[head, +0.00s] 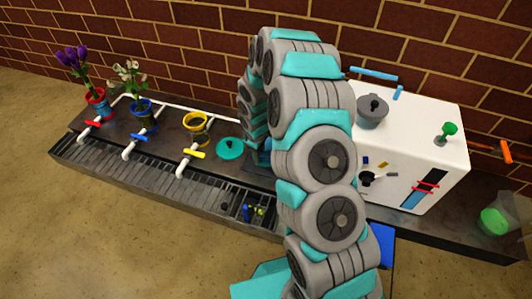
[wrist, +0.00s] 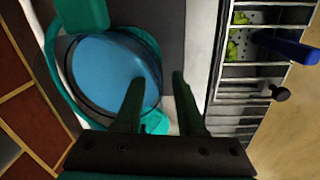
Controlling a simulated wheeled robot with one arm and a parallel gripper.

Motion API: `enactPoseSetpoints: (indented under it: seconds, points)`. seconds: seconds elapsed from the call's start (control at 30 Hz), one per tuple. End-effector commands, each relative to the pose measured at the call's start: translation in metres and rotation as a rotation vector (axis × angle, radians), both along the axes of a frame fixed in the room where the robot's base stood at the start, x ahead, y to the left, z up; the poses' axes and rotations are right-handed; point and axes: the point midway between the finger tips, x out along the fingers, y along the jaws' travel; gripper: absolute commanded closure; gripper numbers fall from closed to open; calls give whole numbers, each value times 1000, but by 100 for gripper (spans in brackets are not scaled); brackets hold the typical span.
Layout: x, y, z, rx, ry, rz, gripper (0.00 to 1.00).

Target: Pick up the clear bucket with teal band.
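The clear bucket with teal band (wrist: 118,68) fills the left middle of the wrist view, seen from above, with blue showing inside and a teal rim around it. In the head view it is mostly hidden behind my arm. My gripper (wrist: 155,85) is open. I cannot tell whether either finger touches the bucket.
A teal disc (head: 230,148) lies left of my arm. Red (head: 97,103), blue (head: 143,112) and yellow (head: 195,123) buckets stand left along the counter; the first two hold flowers. A white box (head: 430,125) stands right. A slatted grate (head: 150,182) runs along the front.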

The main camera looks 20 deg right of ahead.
Motion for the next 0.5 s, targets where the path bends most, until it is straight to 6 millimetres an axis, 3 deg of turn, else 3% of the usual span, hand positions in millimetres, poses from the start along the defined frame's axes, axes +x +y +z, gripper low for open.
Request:
enactPoseSetpoints:
  seconds: [0.1, 0.33, 0.5]
  points:
    - [1, -1, -13, 0, -1, 0, 61]
    - [2, -1, -14, 0, -3, -1, 61]
    - [1, -1, -14, 1, -2, -1, 79]
